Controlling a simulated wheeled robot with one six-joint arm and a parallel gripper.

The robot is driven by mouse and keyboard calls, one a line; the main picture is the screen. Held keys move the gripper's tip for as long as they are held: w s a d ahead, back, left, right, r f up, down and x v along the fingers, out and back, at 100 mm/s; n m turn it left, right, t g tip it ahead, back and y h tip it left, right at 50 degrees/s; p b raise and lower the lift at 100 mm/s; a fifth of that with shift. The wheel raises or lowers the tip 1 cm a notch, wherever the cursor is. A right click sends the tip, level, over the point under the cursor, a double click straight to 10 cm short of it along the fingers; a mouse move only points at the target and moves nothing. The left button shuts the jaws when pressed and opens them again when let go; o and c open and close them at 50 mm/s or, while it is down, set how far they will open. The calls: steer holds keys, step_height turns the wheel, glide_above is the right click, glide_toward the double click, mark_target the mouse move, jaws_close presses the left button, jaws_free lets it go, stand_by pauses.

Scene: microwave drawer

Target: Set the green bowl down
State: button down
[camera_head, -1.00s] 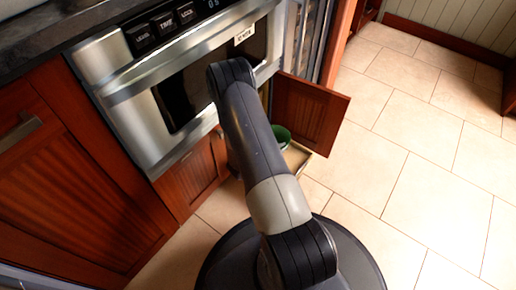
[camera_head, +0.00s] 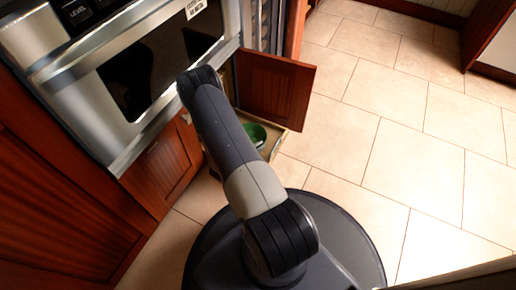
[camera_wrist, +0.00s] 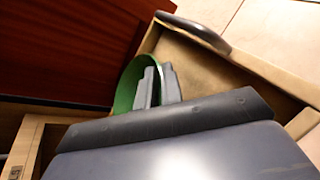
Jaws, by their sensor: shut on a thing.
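The green bowl (camera_wrist: 128,84) shows in the wrist view, tilted, with its rim between the fingers of my gripper (camera_wrist: 158,84). My gripper is shut on the bowl's rim. The bowl is over or in a pale wooden drawer (camera_wrist: 245,68); I cannot tell whether it touches the drawer's floor. In the head view the bowl (camera_head: 255,134) is partly hidden behind my arm, near the open drawer (camera_head: 277,143) low in the cabinet. My gripper is hidden there.
An open wooden cabinet door (camera_head: 275,88) stands just behind the drawer. A closed cabinet door (camera_head: 162,165) is to its left, below the steel microwave (camera_head: 150,75). The tiled floor (camera_head: 400,160) to the right is clear.

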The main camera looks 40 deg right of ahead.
steer(key=shift+r, duration=0.1)
steer(key=c, duration=2)
jaws_free()
steer(key=shift+f, duration=0.2)
steer(key=shift+c, duration=0.2)
steer(key=o, duration=0.5)
